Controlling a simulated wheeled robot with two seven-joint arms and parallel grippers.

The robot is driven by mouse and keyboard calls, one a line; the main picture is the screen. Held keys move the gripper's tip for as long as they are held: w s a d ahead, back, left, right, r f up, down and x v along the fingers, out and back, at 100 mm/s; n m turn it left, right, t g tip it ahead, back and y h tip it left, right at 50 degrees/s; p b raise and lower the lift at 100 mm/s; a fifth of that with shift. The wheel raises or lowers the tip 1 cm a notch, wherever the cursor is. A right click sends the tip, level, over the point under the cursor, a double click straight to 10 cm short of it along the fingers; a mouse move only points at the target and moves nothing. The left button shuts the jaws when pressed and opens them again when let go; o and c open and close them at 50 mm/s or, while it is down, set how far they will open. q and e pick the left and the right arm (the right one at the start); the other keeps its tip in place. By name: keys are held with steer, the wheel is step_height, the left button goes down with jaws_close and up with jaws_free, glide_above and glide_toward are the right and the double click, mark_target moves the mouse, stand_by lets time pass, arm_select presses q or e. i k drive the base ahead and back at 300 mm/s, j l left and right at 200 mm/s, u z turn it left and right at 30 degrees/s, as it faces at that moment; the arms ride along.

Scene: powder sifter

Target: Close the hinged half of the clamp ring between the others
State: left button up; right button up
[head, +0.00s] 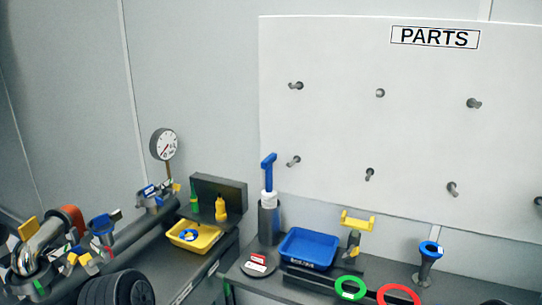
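A steel pipe line with several clamp rings runs along the left bench. The middle clamp ring (102,227) has blue and dark parts sticking up and yellow and red parts below; I cannot tell how far its hinged half stands open. Nearer, a clamp ring (40,283) with green and blue parts sits by the shiny pipe elbow (43,240). Farther back, another clamp ring (148,193) with blue and white parts sits near the gauge. Neither of my grippers is in view.
A pressure gauge (163,144) rises behind the pipe. A yellow tray (178,242) and a black ridged cylinder (105,290) are close to the line.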

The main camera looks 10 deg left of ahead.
mark_target(84, 246)
steer(key=u, duration=1.5)
